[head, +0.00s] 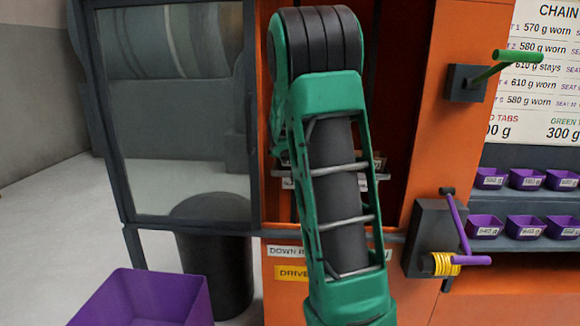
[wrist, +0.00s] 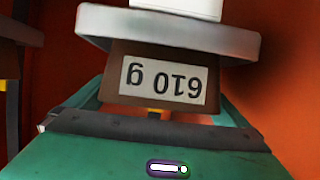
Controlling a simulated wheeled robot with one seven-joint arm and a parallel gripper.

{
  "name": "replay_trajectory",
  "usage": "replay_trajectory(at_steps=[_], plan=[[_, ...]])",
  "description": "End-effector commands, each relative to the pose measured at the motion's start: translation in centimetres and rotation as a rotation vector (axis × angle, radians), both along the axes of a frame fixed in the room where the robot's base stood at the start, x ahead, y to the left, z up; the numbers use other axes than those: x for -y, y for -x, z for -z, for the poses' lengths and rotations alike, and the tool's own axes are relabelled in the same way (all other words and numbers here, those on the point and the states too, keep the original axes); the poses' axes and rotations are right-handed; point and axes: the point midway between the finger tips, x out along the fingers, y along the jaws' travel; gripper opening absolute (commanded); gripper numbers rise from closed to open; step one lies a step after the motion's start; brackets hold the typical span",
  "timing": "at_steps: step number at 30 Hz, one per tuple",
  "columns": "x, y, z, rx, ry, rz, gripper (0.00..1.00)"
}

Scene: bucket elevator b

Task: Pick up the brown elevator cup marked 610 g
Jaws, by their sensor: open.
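The brown cup marked 610 g (wrist: 115,88) is close in front of my gripper in the wrist view, its white label upside down in the picture. A grey plate-like rim (wrist: 170,32) crosses its upper edge, with a white block (wrist: 180,8) above. My gripper (wrist: 160,103) is open, with a green finger at each side of the cup's lower part; I cannot tell whether they touch it. In the head view my green arm reaches into the orange housing and hides the cup and gripper.
The orange housing (head: 455,140) has a green-handled lever (head: 517,57) and a purple crank (head: 458,228) on its right. Purple cups (head: 490,178) fill shelves further right. A purple bin (head: 140,295) and a dark barrel (head: 215,250) stand left. Another brown cup (wrist: 8,62) shows at the wrist view's left edge.

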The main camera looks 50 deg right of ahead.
Motion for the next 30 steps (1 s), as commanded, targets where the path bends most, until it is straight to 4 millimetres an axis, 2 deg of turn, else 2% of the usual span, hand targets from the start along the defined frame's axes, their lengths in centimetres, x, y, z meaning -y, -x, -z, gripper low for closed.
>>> replay_trajectory(at_steps=[9,15,23,26,30], plan=[[0.3,-0.3,0.1,0.001,0.001,0.000,1.00],[0.3,-0.2,0.1,0.000,0.000,0.000,0.52],[0.3,-0.3,-0.2,0.003,0.002,0.000,0.51],[0.3,-0.3,-1.0,0.004,0.003,-0.001,0.51],[0.3,-0.3,-3.1,0.007,0.004,-0.001,0.51]])
